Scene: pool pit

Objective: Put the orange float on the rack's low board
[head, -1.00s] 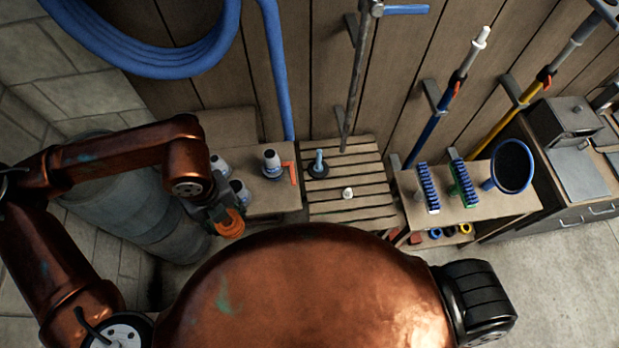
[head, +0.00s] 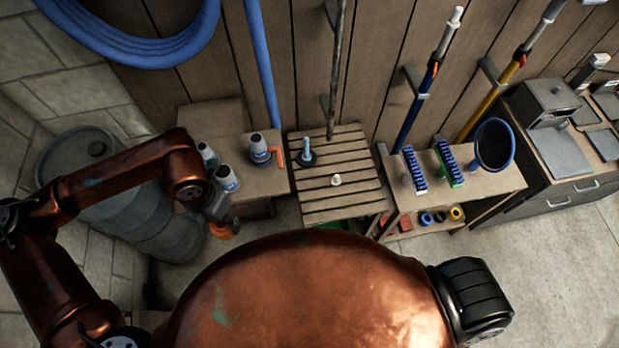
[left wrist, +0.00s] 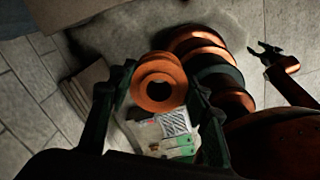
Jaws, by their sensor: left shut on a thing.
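The orange float (head: 225,228) is a thick ring held in my left gripper (head: 218,210), in front of the left bench in the head view. In the left wrist view the float (left wrist: 158,82) sits between the two dark fingers of my left gripper (left wrist: 158,98), its hole facing the camera. The rack stands right of the slatted table; its low board (head: 408,236) carries a red block and blue, dark and yellow rings. Its top board (head: 470,198) holds two blue brushes and a blue-rimmed net. My right gripper (left wrist: 268,48) shows small in the left wrist view, its fingers apart.
A slatted table (head: 350,197) with a blue-handled tool and a small white piece stands between the bench (head: 262,186) with its bottles and the rack. A grey barrel (head: 140,215) stands at left. A cabinet (head: 565,190) stands at right. Poles lean on the wall.

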